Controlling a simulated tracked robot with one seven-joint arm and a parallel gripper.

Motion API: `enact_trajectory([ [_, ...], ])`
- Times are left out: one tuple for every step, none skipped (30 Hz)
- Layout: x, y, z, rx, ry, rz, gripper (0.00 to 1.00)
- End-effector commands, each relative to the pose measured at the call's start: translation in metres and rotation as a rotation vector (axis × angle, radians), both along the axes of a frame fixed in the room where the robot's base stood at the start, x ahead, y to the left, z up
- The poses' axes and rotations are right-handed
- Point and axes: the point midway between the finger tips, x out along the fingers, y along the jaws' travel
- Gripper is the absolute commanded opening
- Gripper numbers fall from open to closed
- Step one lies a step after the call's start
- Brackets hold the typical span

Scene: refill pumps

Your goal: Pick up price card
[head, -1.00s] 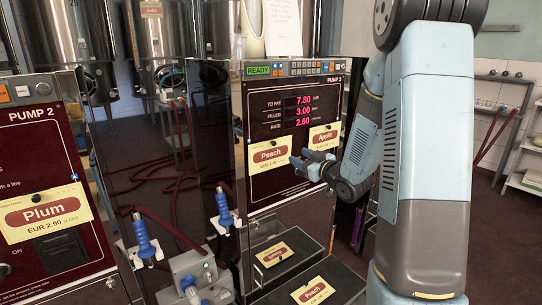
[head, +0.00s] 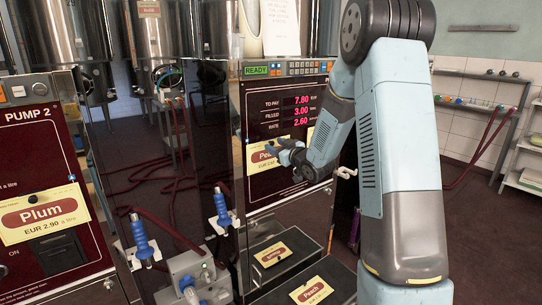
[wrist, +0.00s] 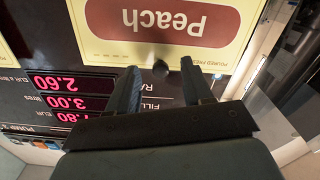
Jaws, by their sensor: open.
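A cream price card with a red "Peach" label (head: 258,162) hangs on the dark red front of the right pump (head: 285,190). It also fills the top of the wrist view, upside down (wrist: 160,22). My gripper (head: 271,148) is open in front of the card and hides its right part. In the wrist view the two fingertips of my gripper (wrist: 160,70) stand apart on either side of a small dark round knob (wrist: 160,69) at the card's edge. Nothing is held. Whether the fingertips touch the card I cannot tell.
Another card (head: 311,133) on the panel is mostly hidden by my arm. Two cards lie below, one in a tray (head: 272,255) and a Peach card (head: 311,291). A Plum card (head: 45,215) is on the left pump. Blue-handled nozzles (head: 222,207) stand between the pumps.

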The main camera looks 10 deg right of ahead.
Motion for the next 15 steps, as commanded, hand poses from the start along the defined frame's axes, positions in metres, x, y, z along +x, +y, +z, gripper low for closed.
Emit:
enact_trajectory([
  [0.0045,0.0018,-0.0006,0.0,0.001,0.0,0.5],
  [0.0062,0.0024,-0.0005,0.0,0.001,0.0,0.5],
  [0.0081,0.0031,-0.0002,0.0,0.001,0.0,0.5],
  [0.0091,0.0034,0.0,0.0,0.001,0.0,0.5],
  [0.0097,0.0036,0.0001,0.0,0.001,-0.001,0.5],
  [0.0099,0.0037,0.0001,0.0,0.001,-0.001,0.5],
  [0.0099,0.0037,0.0001,0.0,0.001,-0.001,0.5],
  [0.0099,0.0036,0.0,0.0,0.001,-0.001,0.5],
  [0.0098,0.0036,0.0001,0.0,0.001,-0.001,0.5],
  [0.0097,0.0035,0.0,0.0,0.001,-0.001,0.5],
  [0.0097,0.0035,0.0,0.0,0.001,-0.001,0.5],
  [0.0096,0.0036,0.0,0.0,0.001,-0.001,0.47],
  [0.0096,0.0035,0.0,0.0,0.001,-0.001,0.44],
  [0.0096,0.0036,0.0,0.0,0.001,-0.001,0.41],
  [0.0096,0.0036,-0.0001,0.0,0.001,-0.001,0.37],
])
